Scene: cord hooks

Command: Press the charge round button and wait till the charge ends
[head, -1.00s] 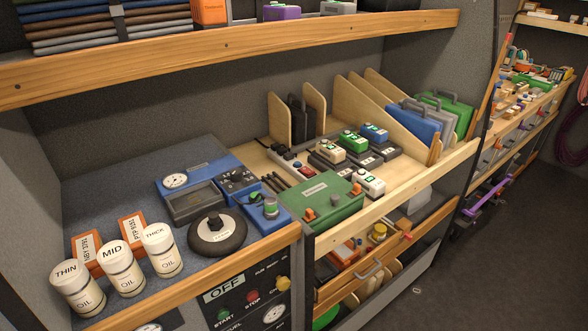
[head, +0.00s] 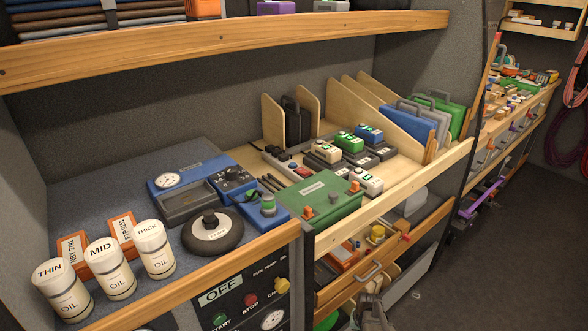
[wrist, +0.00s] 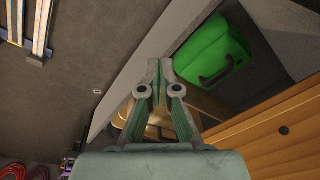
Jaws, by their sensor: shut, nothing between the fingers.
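I cannot read any label naming the charge button. The panel below the shelf reads OFF and has a green start button (head: 220,320), a red button (head: 251,300) and a yellow button (head: 282,285). My gripper (wrist: 160,66) is shut and empty in the wrist view, low by the drawers and away from these buttons. Part of my arm shows at the bottom of the head view.
Oil cans (head: 108,268) stand at the shelf's front left. A green box (head: 318,198) and several small chargers fill the middle shelf. An open drawer (head: 375,265) juts out below. A green case (wrist: 212,55) lies near my gripper. The floor at right is clear.

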